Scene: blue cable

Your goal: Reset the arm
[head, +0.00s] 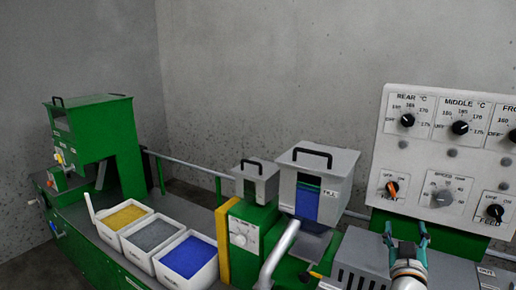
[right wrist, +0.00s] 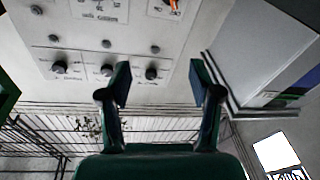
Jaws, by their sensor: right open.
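My right gripper (head: 406,236) is at the lower right of the head view, in front of the lower part of the white control panel (head: 468,122). Its two fingers are apart with nothing between them. In the right wrist view the same gripper (right wrist: 160,82) shows open and empty, and the panel (right wrist: 105,25) with its black knobs lies beyond the fingertips. I cannot tell how far the fingers are from the panel. My left gripper is in neither view.
Bins of yellow (head: 124,216), grey (head: 152,236) and blue pellets (head: 187,257) stand at the left. A grey hopper (head: 317,165) with blue contents and a smaller lidded box (head: 255,181) stand in the middle. A green machine (head: 97,137) stands far left. Space above the bins is clear.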

